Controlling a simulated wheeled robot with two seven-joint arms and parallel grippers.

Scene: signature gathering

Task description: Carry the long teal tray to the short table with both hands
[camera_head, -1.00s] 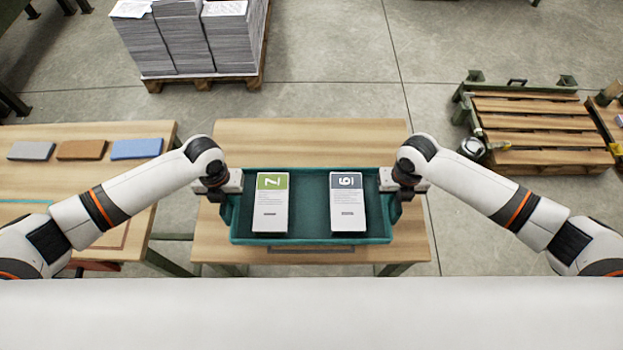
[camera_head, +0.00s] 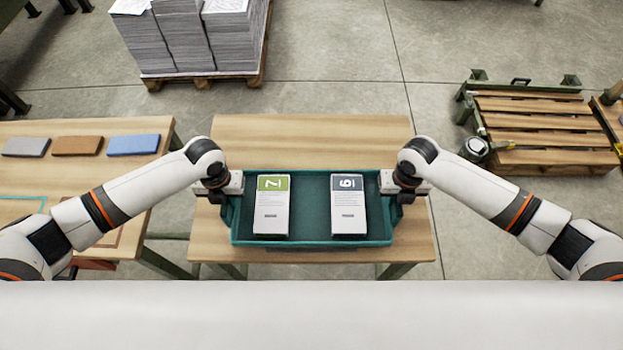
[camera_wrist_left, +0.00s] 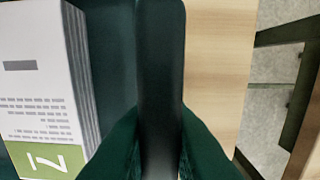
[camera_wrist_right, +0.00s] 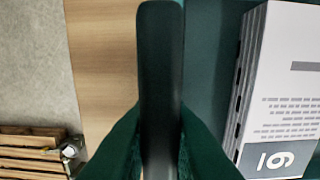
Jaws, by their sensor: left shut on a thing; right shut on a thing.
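The long teal tray (camera_head: 311,242) is level over the near part of the wooden short table (camera_head: 311,135). I cannot tell whether its underside touches the tabletop. It holds a green-topped paper stack marked 7 (camera_head: 271,210) on the left and a grey-topped stack marked 6 (camera_head: 348,210) on the right, apart from each other. My left gripper (camera_head: 236,182) is shut on the tray's left end and my right gripper (camera_head: 386,182) on its right end. Both wrist views show the dark finger over the tray's end wall, with the stacks (camera_wrist_left: 35,90) (camera_wrist_right: 285,90) inside.
A wooden table (camera_head: 75,175) on the left bears grey (camera_head: 27,146), brown (camera_head: 78,145) and blue (camera_head: 134,144) blocks. A gap separates it from the short table. A pallet of paper (camera_head: 200,45) stands behind; slatted pallets (camera_head: 540,125) lie right. The short table's back half is bare.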

